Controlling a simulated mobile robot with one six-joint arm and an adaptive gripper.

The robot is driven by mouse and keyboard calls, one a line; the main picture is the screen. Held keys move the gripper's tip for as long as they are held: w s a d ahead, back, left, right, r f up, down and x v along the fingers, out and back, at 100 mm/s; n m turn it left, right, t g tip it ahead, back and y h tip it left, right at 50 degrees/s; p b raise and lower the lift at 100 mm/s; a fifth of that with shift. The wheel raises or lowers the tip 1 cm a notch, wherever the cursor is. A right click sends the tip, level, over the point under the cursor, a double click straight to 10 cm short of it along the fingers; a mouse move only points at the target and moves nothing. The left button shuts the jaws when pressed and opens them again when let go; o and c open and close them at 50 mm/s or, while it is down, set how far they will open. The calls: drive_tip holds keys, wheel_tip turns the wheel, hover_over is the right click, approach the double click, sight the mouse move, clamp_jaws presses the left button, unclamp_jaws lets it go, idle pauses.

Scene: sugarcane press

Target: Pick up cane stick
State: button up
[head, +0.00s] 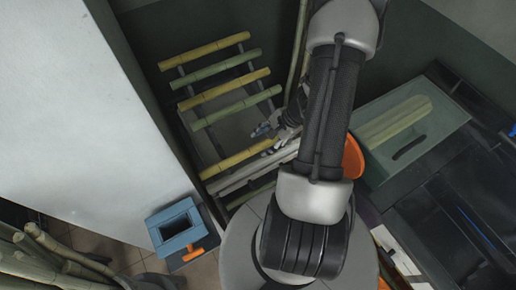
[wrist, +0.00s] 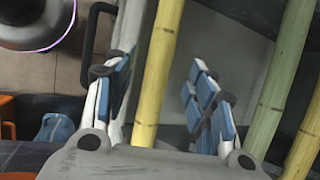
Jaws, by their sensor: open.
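Several yellow and green cane sticks lie across a slanted rack in the head view, among them a yellow cane stick (head: 240,157) low on the rack. My gripper (head: 273,130) is beside the right ends of the lower sticks, partly hidden by my arm. In the wrist view my gripper (wrist: 160,72) is open. A yellow cane stick (wrist: 160,62) runs between its blue-padded fingers, with a visible gap to the right finger. Contact with the left finger is unclear. A green cane stick (wrist: 280,85) lies right of the fingers.
A translucent bin (head: 447,125) with pale green cane pieces stands at right. An orange bowl (head: 353,158) is partly behind my arm. A blue box (head: 176,228) stands lower left, near a pile of canes (head: 45,250). A white wall or panel (head: 80,110) bounds the left.

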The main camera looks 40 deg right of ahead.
sight(260, 146)
drive_tip(key=b+x, duration=0.1)
drive_tip(key=x, duration=0.2)
drive_tip(key=shift+a+f, duration=0.1)
drive_tip(key=shift+f, duration=0.25)
clamp_jaws()
idle(0.4)
